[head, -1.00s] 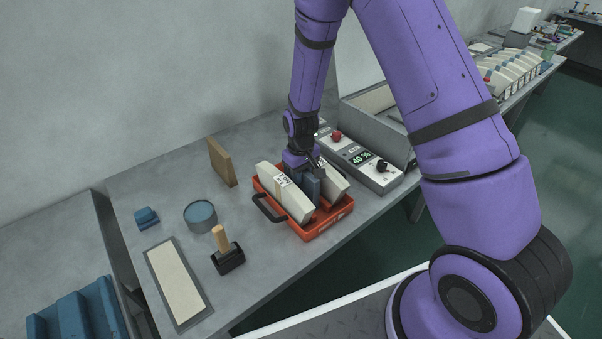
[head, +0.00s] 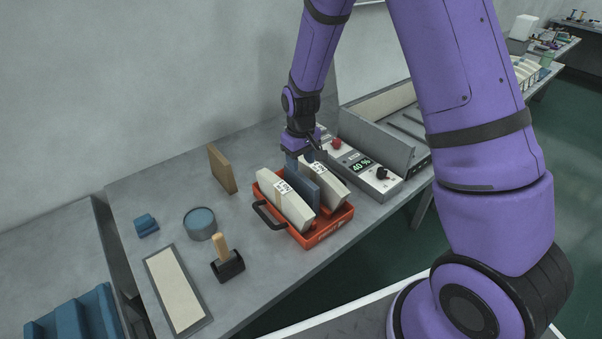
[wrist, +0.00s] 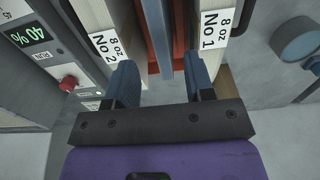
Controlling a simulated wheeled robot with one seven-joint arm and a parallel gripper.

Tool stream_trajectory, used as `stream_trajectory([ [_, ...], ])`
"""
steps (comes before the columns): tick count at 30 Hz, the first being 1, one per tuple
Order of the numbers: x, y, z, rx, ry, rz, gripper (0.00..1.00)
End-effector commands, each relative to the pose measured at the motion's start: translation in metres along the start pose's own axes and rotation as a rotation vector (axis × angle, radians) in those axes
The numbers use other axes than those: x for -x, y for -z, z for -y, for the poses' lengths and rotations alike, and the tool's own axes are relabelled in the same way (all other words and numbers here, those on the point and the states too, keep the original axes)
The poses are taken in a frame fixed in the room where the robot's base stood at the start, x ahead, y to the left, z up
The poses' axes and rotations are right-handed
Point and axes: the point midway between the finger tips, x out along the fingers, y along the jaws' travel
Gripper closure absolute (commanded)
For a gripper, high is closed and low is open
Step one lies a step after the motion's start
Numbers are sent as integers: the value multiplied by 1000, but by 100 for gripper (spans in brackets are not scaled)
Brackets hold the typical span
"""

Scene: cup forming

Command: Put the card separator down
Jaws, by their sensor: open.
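The card separator (head: 302,187) is a blue-grey upright panel standing in the red tray (head: 329,232), between two pale card stacks. The stack labelled No 1 (head: 284,203) is on its left and the stack labelled No 2 (head: 328,180) on its right in the head view. In the wrist view the separator (wrist: 157,40) stands between the stacks, its lower part hidden. My gripper (wrist: 160,75) is open, with its blue fingers apart on either side of the separator's line. In the head view my gripper (head: 304,158) is above the separator's far end, apart from it.
A control box (head: 361,170) reading 40 % stands close to the right of the tray, with an open grey bin (head: 375,143) behind. A brown block (head: 222,169), a round blue-topped tin (head: 200,222) and a wooden-handled tool (head: 227,263) are left. Bare bench lies between them.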

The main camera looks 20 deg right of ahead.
Motion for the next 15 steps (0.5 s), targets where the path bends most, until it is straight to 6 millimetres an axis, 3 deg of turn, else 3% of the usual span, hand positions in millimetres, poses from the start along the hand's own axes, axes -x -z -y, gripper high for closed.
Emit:
stream_trajectory([
  [6, 32, 0, 0, 2, -1, -2, 51],
  [15, 44, -1, 0, 0, 0, 0, 51],
])
